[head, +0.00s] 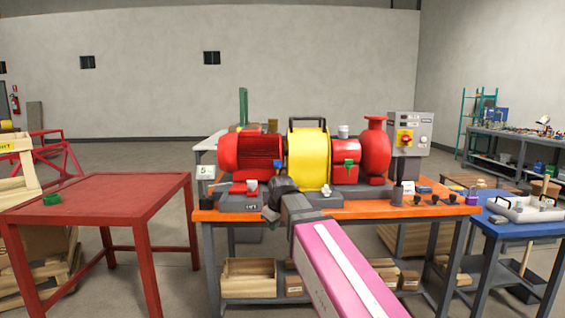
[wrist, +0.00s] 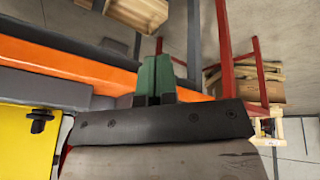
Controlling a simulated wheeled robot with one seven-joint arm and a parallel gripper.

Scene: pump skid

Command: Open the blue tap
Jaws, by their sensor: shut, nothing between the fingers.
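A small blue handle (head: 277,164), which looks like the blue tap, shows in the head view between the red motor and the yellow guard. It is small there, and its exact position cannot be told. My gripper is at the end of my pink arm, low in front of the motor and just below the blue handle; its fingers are hard to make out there. In the wrist view my gripper (wrist: 155,78) has its green fingers together, shut and empty, over the orange bench edge. The blue tap does not show in the wrist view.
The red motor (head: 250,152), yellow guard (head: 308,160) and red pump (head: 376,152) stand on the orange bench (head: 350,211). A green handle (head: 348,164) is right of the guard. A control box (head: 411,132) is at the back right. A red table (head: 110,194) is left, mostly bare.

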